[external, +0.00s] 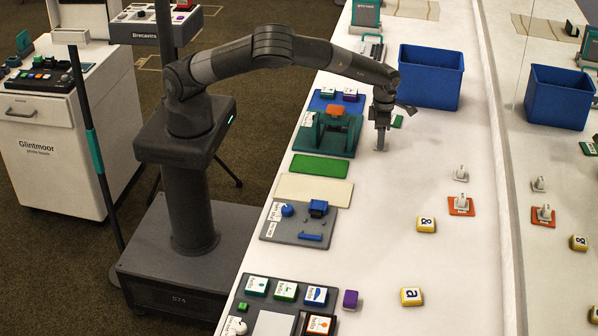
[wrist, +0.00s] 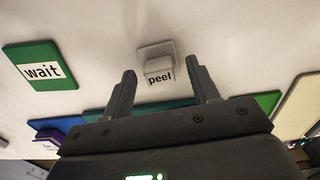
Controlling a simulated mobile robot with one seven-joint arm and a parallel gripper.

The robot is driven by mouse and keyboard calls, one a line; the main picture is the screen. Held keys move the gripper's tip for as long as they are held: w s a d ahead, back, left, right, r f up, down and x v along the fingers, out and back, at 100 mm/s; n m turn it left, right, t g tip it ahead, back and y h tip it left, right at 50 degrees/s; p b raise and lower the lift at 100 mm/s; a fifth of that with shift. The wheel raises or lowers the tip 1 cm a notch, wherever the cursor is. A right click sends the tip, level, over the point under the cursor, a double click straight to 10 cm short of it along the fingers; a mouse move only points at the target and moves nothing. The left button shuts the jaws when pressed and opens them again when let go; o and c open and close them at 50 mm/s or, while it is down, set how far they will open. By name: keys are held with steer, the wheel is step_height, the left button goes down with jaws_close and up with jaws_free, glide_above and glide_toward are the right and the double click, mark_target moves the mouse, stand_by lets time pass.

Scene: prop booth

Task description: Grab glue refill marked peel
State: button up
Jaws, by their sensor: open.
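The glue refill marked "peel" (wrist: 158,70) is a small white block on a wider pale base, with black lettering on its near face. In the wrist view it stands on the white table just beyond and between my fingertips, apart from both fingers. My gripper (wrist: 163,76) is open and empty, one finger to each side of it. In the external view my gripper (external: 381,143) points down low over the white table, right of the green stand. There the refill cannot be made out behind or under the fingers.
A green "wait" tile (wrist: 42,66) lies left of the refill. A green stand (external: 326,132) is close on the left. A blue bin (external: 431,78) stands behind to the right. White pieces (external: 461,173) and yellow blocks (external: 426,224) lie nearer the mirror-like panel on the right. Table between is clear.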

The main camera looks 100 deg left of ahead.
steer(key=shift+f, duration=0.55)
steer(key=c, duration=0.8)
steer(key=shift+r, duration=0.1)
